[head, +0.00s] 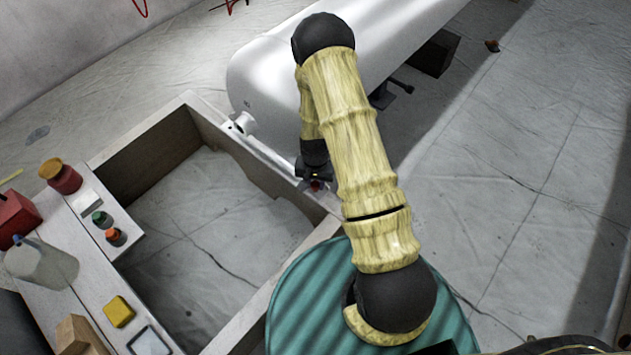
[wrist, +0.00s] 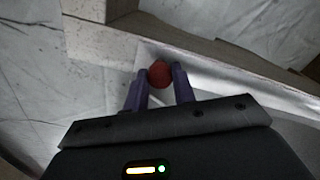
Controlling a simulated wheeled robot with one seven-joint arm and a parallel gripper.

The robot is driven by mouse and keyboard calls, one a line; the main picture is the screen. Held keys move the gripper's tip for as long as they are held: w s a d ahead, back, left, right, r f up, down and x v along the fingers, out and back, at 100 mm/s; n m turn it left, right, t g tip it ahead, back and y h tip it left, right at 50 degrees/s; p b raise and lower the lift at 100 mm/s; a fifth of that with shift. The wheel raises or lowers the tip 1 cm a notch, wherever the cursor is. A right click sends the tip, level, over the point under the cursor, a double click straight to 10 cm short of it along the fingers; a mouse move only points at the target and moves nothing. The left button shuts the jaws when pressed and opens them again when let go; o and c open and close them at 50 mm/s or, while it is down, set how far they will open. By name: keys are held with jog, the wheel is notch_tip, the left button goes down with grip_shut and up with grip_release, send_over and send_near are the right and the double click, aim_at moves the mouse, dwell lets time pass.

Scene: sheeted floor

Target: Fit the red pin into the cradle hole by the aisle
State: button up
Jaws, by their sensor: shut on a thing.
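My gripper (head: 314,184) hangs over the right-hand board of a pale wooden frame (head: 178,112), beside a large white rounded body (head: 275,85). In the wrist view, my gripper's purple fingers (wrist: 160,88) are shut on the red pin (wrist: 159,73), whose round red end shows between the fingertips. The pin appears as a small red spot at the gripper in the head view (head: 316,186). A pale board lies just beyond the pin in the wrist view. I cannot make out a hole, nor tell whether the pin touches the board.
On the left boards are a green knob (head: 101,217), an orange knob (head: 114,236), an orange-topped red jar (head: 62,177), a red box (head: 16,216), a grey jug (head: 42,262) and a yellow block (head: 118,311). The sheeted floor at right is mostly clear.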

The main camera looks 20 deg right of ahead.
jog(key=shift+f+b, duration=0.3)
jog(key=shift+f, duration=0.45)
jog(key=o, duration=1.1)
notch_tip(320, 180, up, 17)
jog(key=p, duration=0.6)
jog(key=shift+r+p, duration=0.2)
jog(key=shift+p, duration=0.1)
jog(key=shift+r, duration=0.1)
